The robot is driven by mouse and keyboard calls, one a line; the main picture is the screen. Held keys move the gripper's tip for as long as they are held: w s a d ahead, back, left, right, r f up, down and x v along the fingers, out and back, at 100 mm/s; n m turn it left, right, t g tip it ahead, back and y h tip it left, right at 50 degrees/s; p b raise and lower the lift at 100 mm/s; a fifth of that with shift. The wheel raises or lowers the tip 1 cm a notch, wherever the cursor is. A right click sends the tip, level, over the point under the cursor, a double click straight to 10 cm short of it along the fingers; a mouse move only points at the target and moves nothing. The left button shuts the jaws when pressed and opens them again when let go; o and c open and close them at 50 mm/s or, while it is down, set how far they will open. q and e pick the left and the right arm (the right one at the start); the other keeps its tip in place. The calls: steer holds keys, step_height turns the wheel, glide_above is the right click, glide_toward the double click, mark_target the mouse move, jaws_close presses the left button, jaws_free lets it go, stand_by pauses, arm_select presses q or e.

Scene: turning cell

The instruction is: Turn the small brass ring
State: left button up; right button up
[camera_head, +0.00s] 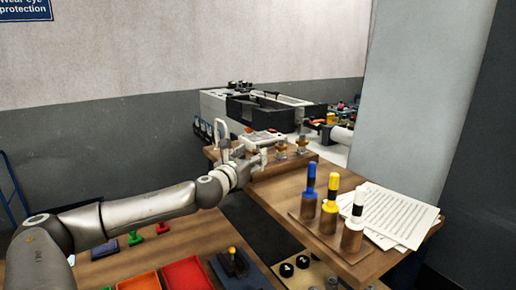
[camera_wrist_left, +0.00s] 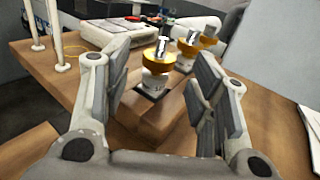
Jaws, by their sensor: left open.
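My left gripper (camera_head: 262,152) is open and empty at the near left edge of the wooden bench. In the left wrist view its two fingers (camera_wrist_left: 160,70) stand wide apart on either side of the nearest brass ring (camera_wrist_left: 157,56). This ring sits on a pale round body with a silver stem on top, on a dark square base. The fingers touch nothing that I can see. A second brass ring (camera_wrist_left: 188,47) and a third brass ring (camera_wrist_left: 208,42) stand behind it to the right. In the head view, small brass parts (camera_head: 302,142) show just right of the gripper.
A wooden block (camera_head: 307,213) holds blue, yellow and white-topped tools, beside printed sheets (camera_head: 396,214). A grey machine (camera_head: 225,104) stands behind the bench. Two pale posts (camera_wrist_left: 57,28) rise left of the fingers.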

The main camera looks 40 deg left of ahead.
mark_target(256, 150)
arm_select(q)
steer(key=p+x, duration=0.2)
steer(key=x, duration=0.1)
steer(key=shift+w+a+r, duration=0.15)
steer(key=shift+w+a, duration=0.05)
steer(key=shift+x, duration=0.85)
steer(key=shift+d, duration=0.1)
steer(key=c, duration=1)
steer(key=shift+c, duration=0.2)
steer(key=shift+m+h+p, duration=0.5)
steer(key=shift+h, duration=0.2)
